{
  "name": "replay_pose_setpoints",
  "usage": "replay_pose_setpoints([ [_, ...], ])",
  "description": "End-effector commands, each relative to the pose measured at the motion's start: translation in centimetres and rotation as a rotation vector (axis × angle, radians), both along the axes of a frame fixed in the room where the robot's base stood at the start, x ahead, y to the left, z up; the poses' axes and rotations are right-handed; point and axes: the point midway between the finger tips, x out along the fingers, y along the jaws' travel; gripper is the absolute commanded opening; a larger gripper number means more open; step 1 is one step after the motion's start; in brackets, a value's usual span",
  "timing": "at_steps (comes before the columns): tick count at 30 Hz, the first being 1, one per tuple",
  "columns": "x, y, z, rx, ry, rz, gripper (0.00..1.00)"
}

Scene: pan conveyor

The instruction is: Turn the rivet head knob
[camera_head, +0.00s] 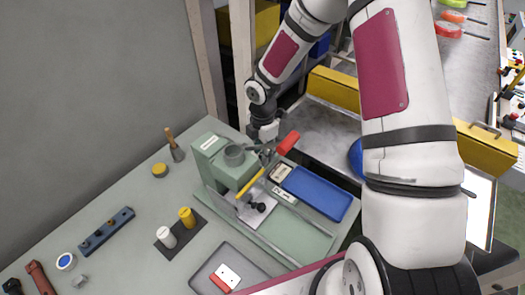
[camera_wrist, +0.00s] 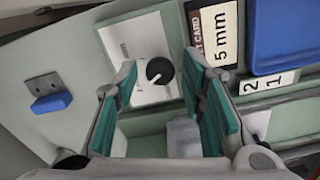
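The black rivet head knob (camera_wrist: 159,71), with a white pointer mark, sits on a white plate (camera_wrist: 135,45) of the pale green machine. In the wrist view it appears between and just beyond my fingertips. My gripper (camera_wrist: 160,66) is open, with teal pads on both fingers and nothing between them. I cannot tell how close the fingertips are to the knob. In the head view my gripper is over the green machine (camera_head: 212,160), partly hidden among its parts.
A red-ended handle (camera_head: 288,142) and a yellow bar (camera_head: 250,183) lie close to my gripper. A blue tray (camera_head: 318,192) and a "5 mm" card (camera_wrist: 217,38) are beside the machine. White and yellow cylinders (camera_head: 187,216) stand on a dark mat at the left.

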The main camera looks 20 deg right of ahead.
Motion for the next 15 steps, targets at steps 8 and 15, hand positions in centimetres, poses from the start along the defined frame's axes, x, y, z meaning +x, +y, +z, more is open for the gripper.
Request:
replay_pose_setpoints([
  [8,-0.01,0.01,0.02,0.0,0.0,0.0,0.0],
  [15,-0.02,0.03,0.02,0.0,0.001,-0.035,0.0],
])
